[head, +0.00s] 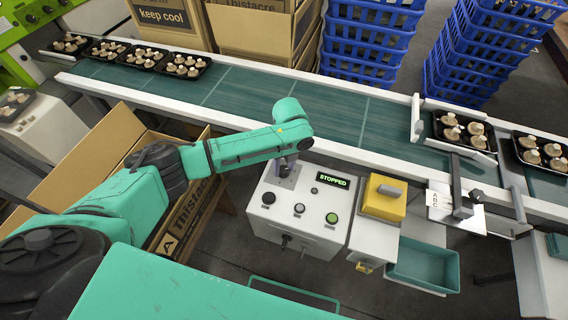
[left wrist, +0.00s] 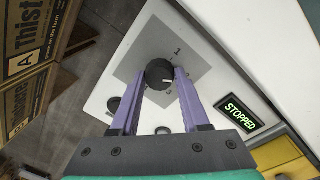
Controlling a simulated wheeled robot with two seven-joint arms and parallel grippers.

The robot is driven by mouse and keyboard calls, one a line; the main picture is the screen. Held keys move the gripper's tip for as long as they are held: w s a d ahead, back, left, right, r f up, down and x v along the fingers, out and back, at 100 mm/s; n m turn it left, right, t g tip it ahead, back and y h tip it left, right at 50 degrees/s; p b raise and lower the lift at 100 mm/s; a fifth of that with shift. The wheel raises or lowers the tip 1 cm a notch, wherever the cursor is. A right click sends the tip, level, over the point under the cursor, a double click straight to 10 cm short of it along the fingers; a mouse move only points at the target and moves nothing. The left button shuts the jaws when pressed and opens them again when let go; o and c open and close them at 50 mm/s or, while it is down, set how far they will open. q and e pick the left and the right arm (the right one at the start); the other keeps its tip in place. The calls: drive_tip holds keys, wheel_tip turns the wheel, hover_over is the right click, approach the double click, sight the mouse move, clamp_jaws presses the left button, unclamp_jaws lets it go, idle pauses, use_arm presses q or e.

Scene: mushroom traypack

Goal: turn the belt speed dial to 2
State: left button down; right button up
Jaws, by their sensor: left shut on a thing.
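The belt speed dial (left wrist: 160,73) is a round black knob on a grey plate (left wrist: 143,47) in the left wrist view. Its short white mark points right and slightly down in that view. A 1 shows on the plate above and right of the dial; other figures are partly hidden by a finger or too small to read. My left gripper (left wrist: 160,76) has its purple fingers shut on the dial, one on each side. In the head view my left gripper (head: 285,165) reaches down onto the control box (head: 312,218) and mostly hides the dial.
A display (head: 333,181) on the box reads STOPPED, with several buttons below it. A yellow block (head: 384,197) stands just right of the box. The green conveyor belt (head: 240,92) runs behind, carrying black mushroom trays (head: 184,75). An open cardboard carton (head: 112,143) lies left.

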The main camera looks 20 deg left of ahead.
sight(287, 168)
use_arm(q)
drive_tip(key=shift+m, duration=0.3)
drive_tip(key=shift+c, duration=1.9)
unclamp_jaws()
drive_tip(key=shift+r, duration=0.1)
wheel_tip(287, 168, up, 14)
drive_tip(key=shift+w+d+r, duration=0.2)
drive_tip(key=shift+w+d, duration=0.05)
drive_tip(key=shift+d, duration=0.2)
